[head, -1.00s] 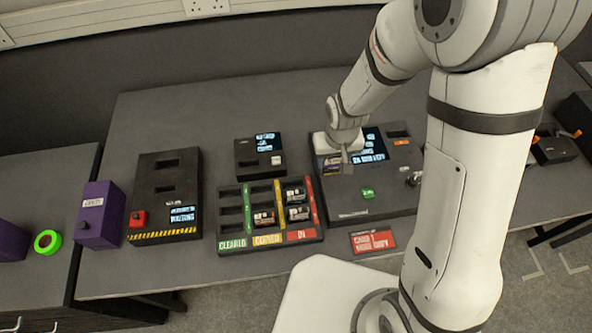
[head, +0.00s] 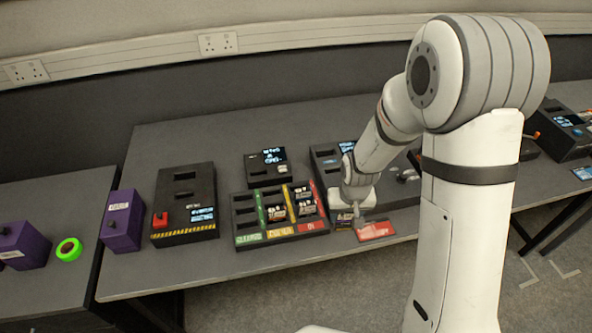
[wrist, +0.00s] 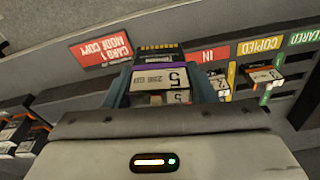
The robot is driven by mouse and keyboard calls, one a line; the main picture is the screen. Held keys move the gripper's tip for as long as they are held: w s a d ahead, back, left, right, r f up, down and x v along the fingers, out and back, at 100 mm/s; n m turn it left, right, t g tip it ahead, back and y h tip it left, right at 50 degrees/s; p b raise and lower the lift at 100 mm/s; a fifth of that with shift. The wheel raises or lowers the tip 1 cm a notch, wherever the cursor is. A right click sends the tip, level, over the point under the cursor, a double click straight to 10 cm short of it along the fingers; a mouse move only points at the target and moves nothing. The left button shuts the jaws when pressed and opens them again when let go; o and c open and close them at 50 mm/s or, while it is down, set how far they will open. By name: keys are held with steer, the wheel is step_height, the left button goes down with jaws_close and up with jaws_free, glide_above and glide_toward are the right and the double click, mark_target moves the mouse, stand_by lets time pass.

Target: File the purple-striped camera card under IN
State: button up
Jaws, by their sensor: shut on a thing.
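The purple-striped card (wrist: 160,66) is in my gripper (wrist: 161,88), between its two teal fingers in the wrist view. It has a white label with a 5 and gold contacts at its far end. In the head view my gripper (head: 352,212) is low at the right of the sorting tray (head: 243,222), near its IN column. The card there is small and partly hidden. The IN label (head: 311,226) is red and at the tray's front right. The IN column holds two cards (head: 306,209); the COPIED column holds one (head: 277,210).
A red sign (head: 376,231) lies just right of my gripper. A dark card reader (head: 326,160) stands behind it. A black box with a red button (head: 186,215) and a purple box (head: 122,222) stand left of the tray. The CLEARED column looks empty.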

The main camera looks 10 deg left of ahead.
steer(key=w+d+f+m+b, duration=0.1)
steer(key=d+f, duration=0.1)
steer(key=d, duration=0.3)
steer(key=w+d+f+m+b, duration=0.1)
steer(key=w+d+f, duration=0.1)
steer(key=d, duration=0.3)
steer(key=w+d+f+m+b, duration=0.1)
steer(key=w+d+f, duration=0.1)
steer(key=d, duration=0.3)
steer(key=shift+w+f+m+b, duration=0.15)
steer(key=shift+f+m+b, duration=0.1)
steer(key=shift+m+b, duration=0.1)
steer(key=shift+d, duration=0.25)
